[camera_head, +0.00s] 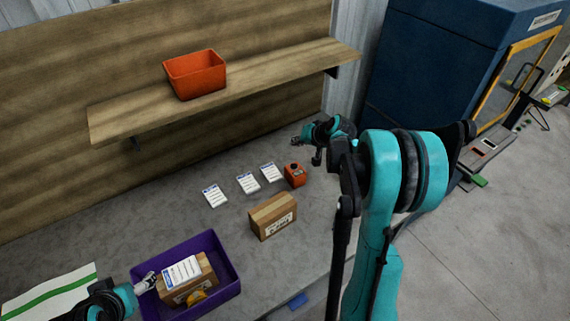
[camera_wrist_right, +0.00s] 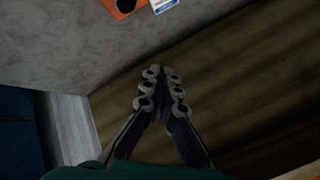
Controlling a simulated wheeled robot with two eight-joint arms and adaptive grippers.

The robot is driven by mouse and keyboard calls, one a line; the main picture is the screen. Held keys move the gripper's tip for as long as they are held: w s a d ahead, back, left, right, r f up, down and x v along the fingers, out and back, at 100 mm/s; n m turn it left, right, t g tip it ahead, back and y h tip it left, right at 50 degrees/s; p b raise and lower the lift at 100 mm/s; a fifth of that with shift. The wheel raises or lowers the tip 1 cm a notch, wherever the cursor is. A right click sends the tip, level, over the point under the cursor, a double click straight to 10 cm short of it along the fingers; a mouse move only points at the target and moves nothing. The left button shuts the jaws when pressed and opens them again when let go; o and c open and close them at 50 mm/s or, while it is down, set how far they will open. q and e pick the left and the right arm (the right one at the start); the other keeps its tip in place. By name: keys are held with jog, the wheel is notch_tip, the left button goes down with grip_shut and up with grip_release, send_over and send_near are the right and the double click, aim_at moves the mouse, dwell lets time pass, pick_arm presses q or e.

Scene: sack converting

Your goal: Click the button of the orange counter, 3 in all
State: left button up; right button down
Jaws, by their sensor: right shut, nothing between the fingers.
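The orange counter (camera_head: 295,175) stands on the grey bench at the right end of a row of white cards, with a dark button on top. It also shows, cut off, at the top edge of the right wrist view (camera_wrist_right: 122,8). My right gripper (camera_head: 297,141) is above and behind the counter, apart from it. Its fingers (camera_wrist_right: 161,72) are together and empty. My left gripper (camera_head: 146,283) is at the left side of the purple crate (camera_head: 232,262), by the box in it; its fingers are too small to judge.
A cardboard box (camera_head: 272,216) stands in front of the counter. White cards (camera_head: 247,182) lie to the left. A wooden shelf (camera_head: 270,70) with an orange bin (camera_head: 195,75) overhangs the back of the bench. The purple crate holds a labelled box (camera_head: 190,285).

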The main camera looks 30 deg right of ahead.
aim_at(295, 167)
dwell(0.3)
notch_tip(295, 167, down, 9)
jog(key=b, duration=0.6)
jog(key=shift+r+b, duration=0.1)
jog(key=shift+b, duration=0.2)
dwell(1.1)
jog(key=shift+f+b, duration=0.35)
jog(key=shift+f, duration=0.1)
jog(key=shift+f+b, duration=0.45)
jog(key=shift+f, duration=0.05)
dwell(0.5)
jog(key=shift+r, duration=0.15)
jog(key=shift+r+p, duration=0.7)
jog(key=shift+r, duration=0.15)
